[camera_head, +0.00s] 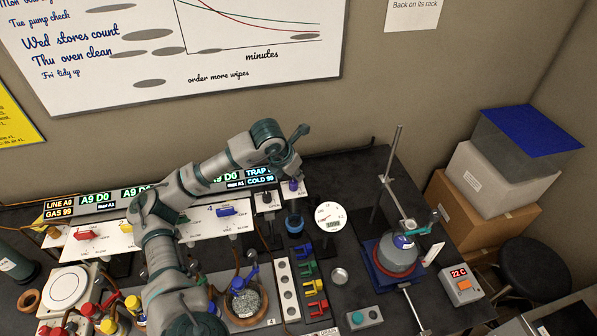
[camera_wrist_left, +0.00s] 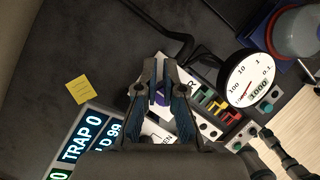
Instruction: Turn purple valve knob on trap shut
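The purple valve knob (camera_head: 294,186) on the trap panel (camera_head: 291,196) stands at the right end of the valve row in the head view. My left gripper (camera_head: 293,174) reaches down over it from above. In the left wrist view the purple knob (camera_wrist_left: 160,97) shows between the two fingers of the left gripper (camera_wrist_left: 160,72). The fingers are on either side of it with little gap; whether they press on it is unclear. Its lower part and the panel marks are partly hidden. A display (camera_wrist_left: 80,140) beside it reads TRAP 0. My right gripper is not in view.
A round gauge (camera_head: 330,217) stands right of the trap. Other valves, red (camera_head: 88,233) and blue (camera_head: 227,211), sit on panels to the left. Coloured clips (camera_head: 308,270) and a flask on a stand (camera_head: 397,252) are nearby.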

